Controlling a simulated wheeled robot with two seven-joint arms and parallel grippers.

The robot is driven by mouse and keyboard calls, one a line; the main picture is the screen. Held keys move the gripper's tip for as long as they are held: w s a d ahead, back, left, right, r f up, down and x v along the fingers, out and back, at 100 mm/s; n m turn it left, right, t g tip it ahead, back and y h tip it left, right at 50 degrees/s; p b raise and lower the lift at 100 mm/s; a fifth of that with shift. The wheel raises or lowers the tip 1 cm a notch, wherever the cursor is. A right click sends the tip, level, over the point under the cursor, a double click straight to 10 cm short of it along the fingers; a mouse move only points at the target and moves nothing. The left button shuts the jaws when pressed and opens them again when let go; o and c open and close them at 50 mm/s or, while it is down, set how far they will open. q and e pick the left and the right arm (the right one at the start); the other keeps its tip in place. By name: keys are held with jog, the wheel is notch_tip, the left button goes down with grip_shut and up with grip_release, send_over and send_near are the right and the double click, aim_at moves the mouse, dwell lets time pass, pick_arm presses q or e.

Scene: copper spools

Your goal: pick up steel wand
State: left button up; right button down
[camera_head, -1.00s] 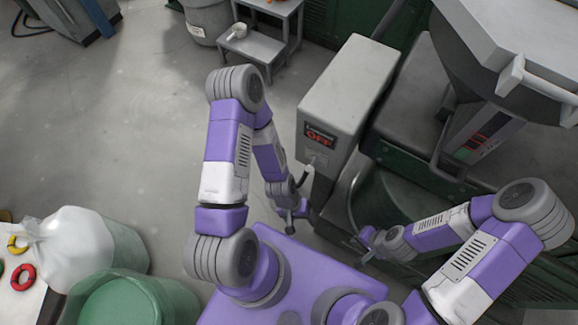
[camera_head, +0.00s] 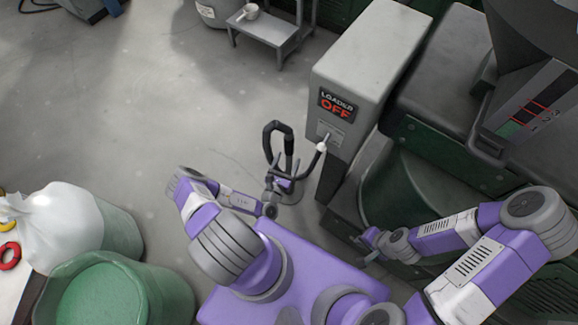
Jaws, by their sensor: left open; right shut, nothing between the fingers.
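A dark hose (camera_head: 270,131) loops up from near my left gripper. Another dark curved length (camera_head: 313,163) runs to the pale fitting on the loader box. A slim upright grey piece (camera_head: 289,150) beside the loop may be the steel wand; it is small and I cannot tell for sure. My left gripper (camera_head: 277,181) is open, at the foot of this piece and hose. Whether its fingers touch them is unclear. My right gripper (camera_head: 363,247) is shut and empty, low in front of the green machine, well apart from the hose.
The grey loader box (camera_head: 365,60) with its red OFF sign stands just right of the hose. The dark green machine (camera_head: 400,195) fills the right. A green drum (camera_head: 165,295) and white bag (camera_head: 55,225) are lower left. A grey step stool (camera_head: 270,32) stands behind. Floor left of centre is clear.

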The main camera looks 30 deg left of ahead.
aim_at(288, 150)
pick_arm(q)
jog(key=shift+w+a+f+n+g+y, duration=0.15)
jog(key=shift+w+a+f+n+y, duration=0.1)
jog(key=shift+a+y, duration=0.2)
jog(key=shift+w+a+f+n+g+y, duration=0.15)
jog(key=shift+a+f+y, duration=0.15)
jog(key=shift+a, duration=0.25)
jog(key=b+x, duration=0.3)
jog(key=x, duration=0.2)
jog(key=shift+w+d+r, duration=0.1)
jog(key=shift+w, duration=0.15)
jog(key=shift+w+r, duration=0.15)
jog(key=shift+w, duration=0.25)
grip_shut()
